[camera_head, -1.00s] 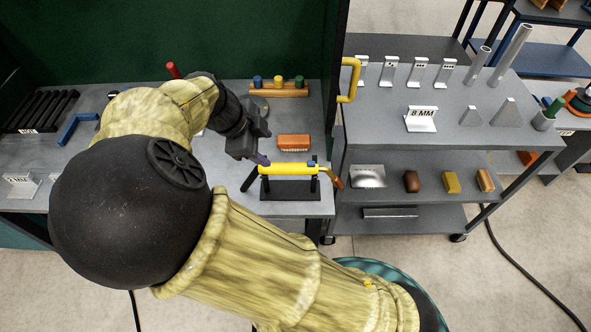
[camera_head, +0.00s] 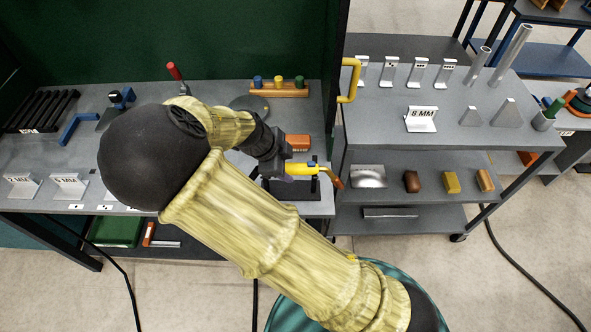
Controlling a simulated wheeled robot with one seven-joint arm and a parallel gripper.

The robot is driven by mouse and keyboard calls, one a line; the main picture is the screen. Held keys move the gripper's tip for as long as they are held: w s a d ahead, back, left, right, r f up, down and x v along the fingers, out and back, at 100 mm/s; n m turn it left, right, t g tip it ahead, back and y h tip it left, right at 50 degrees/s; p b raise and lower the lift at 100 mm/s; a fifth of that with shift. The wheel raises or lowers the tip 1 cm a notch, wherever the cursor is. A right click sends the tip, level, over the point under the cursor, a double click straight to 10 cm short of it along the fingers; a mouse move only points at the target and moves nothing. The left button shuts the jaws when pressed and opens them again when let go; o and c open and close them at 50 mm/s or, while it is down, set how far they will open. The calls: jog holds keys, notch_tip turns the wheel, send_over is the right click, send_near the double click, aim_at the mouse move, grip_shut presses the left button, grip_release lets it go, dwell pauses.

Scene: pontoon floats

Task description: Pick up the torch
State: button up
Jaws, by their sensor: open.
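The torch (camera_head: 303,169) is a yellow cylinder with a small blue part on top and a copper-coloured bent nozzle at its right end. It lies level on a black stand (camera_head: 285,190) near the right front edge of the grey bench. My gripper (camera_head: 287,172) is open at the torch's left part. The gripper and wrist hide the left half of the torch and some of the stand. A purple fingertip shows just in front of the torch. I cannot tell whether the fingers touch it.
An orange brush-like block (camera_head: 298,141) sits close behind the torch. A wooden rack (camera_head: 279,90) with coloured pegs stands further back. A yellow handle (camera_head: 349,80) juts out at the right of the bench. A grey shelf cart (camera_head: 392,120) stands to the right.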

aim_at(293, 167)
jog(key=p+x, duration=0.1)
jog(key=x, duration=0.4)
jog(key=shift+w+d+r, duration=0.1)
jog(key=shift+w+d, duration=0.1)
jog(key=shift+d, duration=0.05)
dwell(0.5)
jog(key=c, duration=1.1)
